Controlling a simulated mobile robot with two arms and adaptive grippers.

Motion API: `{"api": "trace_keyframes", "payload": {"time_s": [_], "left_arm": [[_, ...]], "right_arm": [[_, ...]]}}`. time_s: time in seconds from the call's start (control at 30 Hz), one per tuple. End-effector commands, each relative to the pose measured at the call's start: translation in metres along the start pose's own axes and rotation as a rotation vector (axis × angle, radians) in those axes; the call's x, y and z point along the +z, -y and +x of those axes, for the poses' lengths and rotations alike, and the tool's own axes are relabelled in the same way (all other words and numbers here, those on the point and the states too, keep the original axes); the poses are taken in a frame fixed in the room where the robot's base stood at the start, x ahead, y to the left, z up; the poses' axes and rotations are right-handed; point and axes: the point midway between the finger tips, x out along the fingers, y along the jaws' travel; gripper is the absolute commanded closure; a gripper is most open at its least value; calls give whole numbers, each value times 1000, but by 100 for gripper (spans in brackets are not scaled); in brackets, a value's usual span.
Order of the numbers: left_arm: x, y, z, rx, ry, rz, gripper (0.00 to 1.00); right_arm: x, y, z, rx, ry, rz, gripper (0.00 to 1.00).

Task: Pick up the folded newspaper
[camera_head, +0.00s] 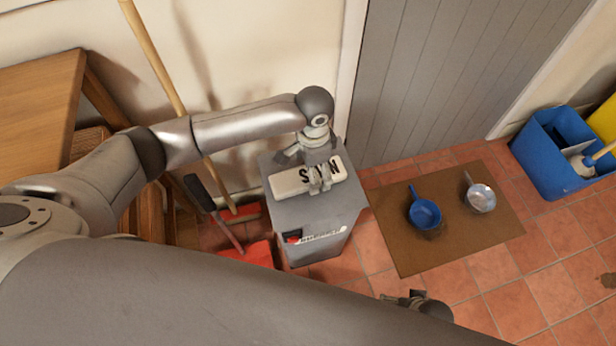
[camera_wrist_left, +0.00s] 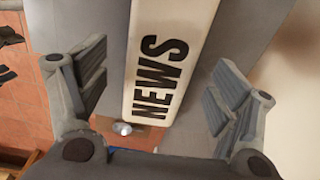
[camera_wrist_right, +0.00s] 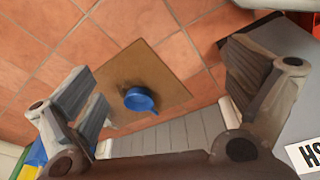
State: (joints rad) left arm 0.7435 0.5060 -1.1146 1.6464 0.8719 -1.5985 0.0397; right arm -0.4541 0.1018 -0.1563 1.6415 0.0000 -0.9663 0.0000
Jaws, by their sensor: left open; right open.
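The folded newspaper (camera_head: 283,184), a white block marked NEWS, lies on top of a grey box-shaped bin (camera_head: 340,207). My left gripper (camera_head: 318,178) is right over the newspaper in the head view and hides part of it. In the left wrist view, the newspaper (camera_wrist_left: 170,50) runs between the two spread fingers of my left gripper (camera_wrist_left: 162,62), with a gap on each side. My right gripper (camera_head: 408,299) is low at the bottom of the head view, partly hidden by my body. In the right wrist view, my right gripper (camera_wrist_right: 163,70) is open and empty.
A brown mat (camera_head: 400,255) on the tiled floor holds a blue pan (camera_head: 425,213) and a silver pan (camera_head: 481,197). A blue bin (camera_head: 553,165) stands at the right. A wooden table (camera_head: 40,110), broom handle (camera_head: 152,55) and red dustpan (camera_head: 250,254) are at the left.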

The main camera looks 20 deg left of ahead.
Motion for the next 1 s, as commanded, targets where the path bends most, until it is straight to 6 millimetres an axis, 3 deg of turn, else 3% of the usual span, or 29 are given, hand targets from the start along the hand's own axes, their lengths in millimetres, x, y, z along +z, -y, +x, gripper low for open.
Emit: {"api": "trace_keyframes", "payload": {"time_s": [0.2,0.5,0.9,1.0], "left_arm": [[0,0,19,-2,-1,1,16],[0,0,21,-2,-1,1,16],[0,0,21,-2,-1,1,66],[0,0,20,-2,-1,1,67]], "right_arm": [[-11,-1,-14,2,-11,2,0],[-12,-1,-17,2,-10,2,0],[-12,-1,-17,2,-10,2,0],[-12,-1,-17,2,-10,2,0]]}}
